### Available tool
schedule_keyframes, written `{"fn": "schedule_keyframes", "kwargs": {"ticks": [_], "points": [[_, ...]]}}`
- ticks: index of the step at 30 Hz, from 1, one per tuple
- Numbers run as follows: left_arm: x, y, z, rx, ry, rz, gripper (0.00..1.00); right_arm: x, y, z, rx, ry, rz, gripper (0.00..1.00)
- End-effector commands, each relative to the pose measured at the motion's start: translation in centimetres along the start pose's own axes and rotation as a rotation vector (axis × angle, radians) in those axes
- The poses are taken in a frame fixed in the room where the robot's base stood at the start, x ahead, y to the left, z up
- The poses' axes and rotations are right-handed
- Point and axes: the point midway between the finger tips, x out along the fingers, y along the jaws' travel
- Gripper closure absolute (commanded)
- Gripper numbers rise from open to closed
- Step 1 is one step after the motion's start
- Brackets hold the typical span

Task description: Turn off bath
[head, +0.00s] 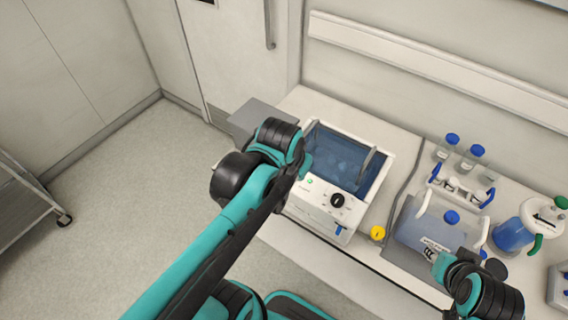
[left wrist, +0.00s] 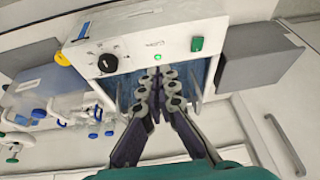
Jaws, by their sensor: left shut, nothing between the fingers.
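The bath (head: 372,180) is a white box with blue water in its open basin, on the bench. Its front panel has a black knob (head: 337,200), also in the left wrist view (left wrist: 107,63), and a green button (left wrist: 197,44) at that view's right end of the panel. My left gripper (left wrist: 159,74) is shut and empty, over the basin side of the panel, apart from the button. In the head view my left wrist hides it and the panel's left end. My right arm's end (head: 445,268) is at lower right; its fingers cannot be made out.
A yellow-capped item (head: 377,233) stands right of the bath. Beyond it are a blue container (head: 425,228), capped bottles (head: 446,149) and a blue-filled flask (head: 512,236). A grey box (head: 262,117) adjoins the bath's left.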

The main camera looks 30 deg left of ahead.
Motion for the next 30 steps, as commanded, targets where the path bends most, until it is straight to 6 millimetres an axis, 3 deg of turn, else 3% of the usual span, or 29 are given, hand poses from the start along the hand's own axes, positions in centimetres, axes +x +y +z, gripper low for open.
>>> {"fn": "schedule_keyframes", "kwargs": {"ticks": [3,12,21,30], "points": [[-1.2,-1.5,-2.6,0.012,-0.109,-0.005,1.00,-1.7,0.0,-1.2,0.000,0.000,0.000,0.70],[-1.3,-5.2,-7.0,0.042,-0.378,0.016,1.00,-4.5,0.0,-3.2,0.000,0.000,0.000,0.70],[-0.4,-7.2,-8.5,0.054,-0.522,0.047,1.00,-5.7,0.0,-4.1,0.000,0.000,0.000,0.70],[-0.2,-7.4,-8.5,0.056,-0.537,0.050,1.00,-5.7,0.0,-4.1,0.000,0.000,0.000,0.70]]}}
